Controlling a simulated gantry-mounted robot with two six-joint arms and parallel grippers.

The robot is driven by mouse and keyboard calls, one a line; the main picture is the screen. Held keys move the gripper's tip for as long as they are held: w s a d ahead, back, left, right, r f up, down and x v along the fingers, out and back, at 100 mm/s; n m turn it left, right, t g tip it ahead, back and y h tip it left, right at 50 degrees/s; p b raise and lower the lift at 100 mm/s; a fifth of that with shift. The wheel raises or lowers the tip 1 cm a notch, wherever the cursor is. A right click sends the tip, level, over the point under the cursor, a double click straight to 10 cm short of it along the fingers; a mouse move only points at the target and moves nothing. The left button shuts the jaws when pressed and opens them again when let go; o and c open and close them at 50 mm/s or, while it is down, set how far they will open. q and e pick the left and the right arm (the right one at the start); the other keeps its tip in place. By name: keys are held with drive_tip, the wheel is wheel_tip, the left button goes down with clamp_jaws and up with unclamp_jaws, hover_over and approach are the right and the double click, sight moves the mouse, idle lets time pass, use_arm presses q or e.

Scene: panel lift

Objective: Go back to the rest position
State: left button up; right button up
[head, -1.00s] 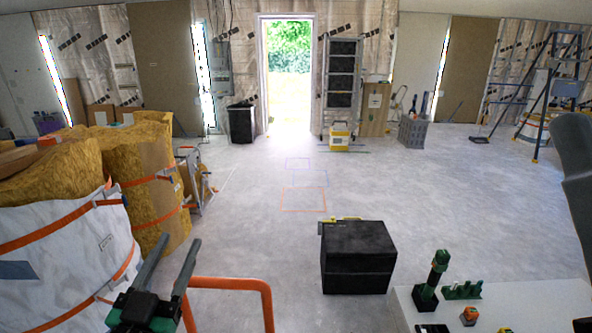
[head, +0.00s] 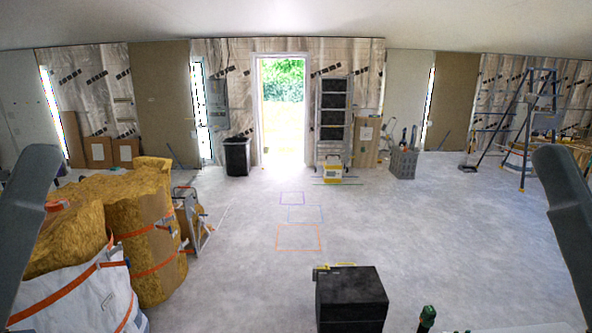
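No gripper fingers of mine show in the head view now. Only grey links of my arms show at the left and right edges, both raised. On the floor ahead lie taped outlines: an orange one (head: 298,237), a blue one (head: 305,214) and a small purple one (head: 292,198). Nothing stands inside them. Whether my grippers hold anything cannot be seen.
A black box (head: 351,298) stands front centre. Yellow insulation rolls (head: 146,245) and a white strapped bag (head: 75,300) fill the left. A black bin (head: 237,156), a yellow case (head: 330,169) and a grey crate (head: 402,163) line the back. A blue stepladder (head: 532,130) stands right. Mid-floor is clear.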

use_arm(q)
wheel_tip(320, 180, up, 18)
drive_tip(key=p, duration=1.4)
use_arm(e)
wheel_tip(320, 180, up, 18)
use_arm(q)
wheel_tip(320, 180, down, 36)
drive_tip(key=b, duration=3.6)
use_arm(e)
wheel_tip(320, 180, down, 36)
